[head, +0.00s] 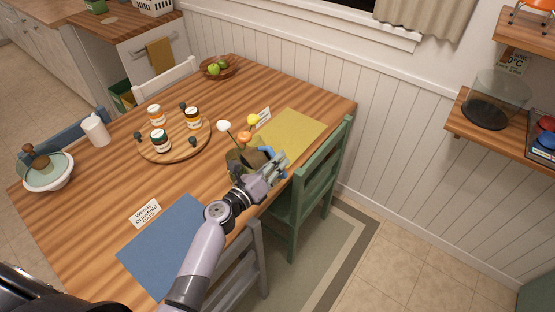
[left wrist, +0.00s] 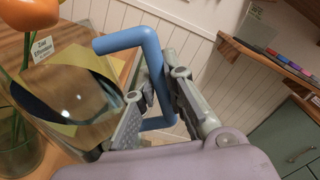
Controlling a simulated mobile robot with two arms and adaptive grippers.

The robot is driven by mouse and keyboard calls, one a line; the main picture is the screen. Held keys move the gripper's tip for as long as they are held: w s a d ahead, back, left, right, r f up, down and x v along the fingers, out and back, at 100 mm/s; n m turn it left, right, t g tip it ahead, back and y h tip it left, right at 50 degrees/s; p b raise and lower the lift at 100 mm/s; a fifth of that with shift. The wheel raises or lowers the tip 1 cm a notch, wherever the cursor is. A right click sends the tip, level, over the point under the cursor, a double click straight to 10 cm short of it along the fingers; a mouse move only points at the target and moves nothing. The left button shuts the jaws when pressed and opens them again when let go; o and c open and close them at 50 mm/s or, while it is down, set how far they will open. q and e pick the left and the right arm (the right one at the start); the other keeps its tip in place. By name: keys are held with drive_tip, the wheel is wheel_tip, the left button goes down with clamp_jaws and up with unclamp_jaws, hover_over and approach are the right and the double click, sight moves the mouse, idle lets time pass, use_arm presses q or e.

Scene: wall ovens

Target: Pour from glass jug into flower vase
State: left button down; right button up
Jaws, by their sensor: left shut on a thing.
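My left gripper (head: 272,168) is shut on the blue handle of the glass jug (head: 259,159). In the left wrist view, the handle (left wrist: 133,45) runs between the two fingers (left wrist: 155,97). The clear jug body (left wrist: 75,90) is on the left of that view and looks tilted toward the flower vase. The vase (left wrist: 18,150), clear glass with green stems, is at the lower left, close to the jug. In the head view the vase (head: 234,160) holds white, orange and yellow flowers (head: 245,137) and is partly hidden by the jug. I cannot tell whether liquid is flowing.
A yellow mat (head: 293,133) and a small label card (head: 263,117) lie beside the vase. A round wooden tray (head: 150,155) with several jars is to the left. A blue mat (head: 165,250) lies at the front. Green (head: 300,205) and grey (head: 245,260) chairs stand at the table's near edge.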

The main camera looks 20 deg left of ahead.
sight(269, 151)
use_arm(q)
drive_tip(key=shift+w+a+r+n+p, duration=0.15)
drive_tip(key=shift+a+r+n+p, duration=0.15)
drive_tip(key=shift+r+n+p, duration=0.5)
drive_tip(key=shift+w+a+r+n+p, duration=0.1)
drive_tip(key=shift+a+r+n+p, duration=0.3)
drive_tip(key=shift+p, duration=0.7)
drive_tip(key=shift+d+f, duration=0.1)
drive_tip(key=shift+d, duration=0.05)
drive_tip(key=shift+n, duration=0.4)
drive_tip(key=shift+r+p, duration=0.25)
drive_tip(key=shift+p, duration=0.25)
idle(1.4)
drive_tip(key=shift+w+a+r+n+p, duration=0.15)
drive_tip(key=shift+a+r+n+p, duration=0.3)
drive_tip(key=shift+p, duration=0.25)
idle(3.0)
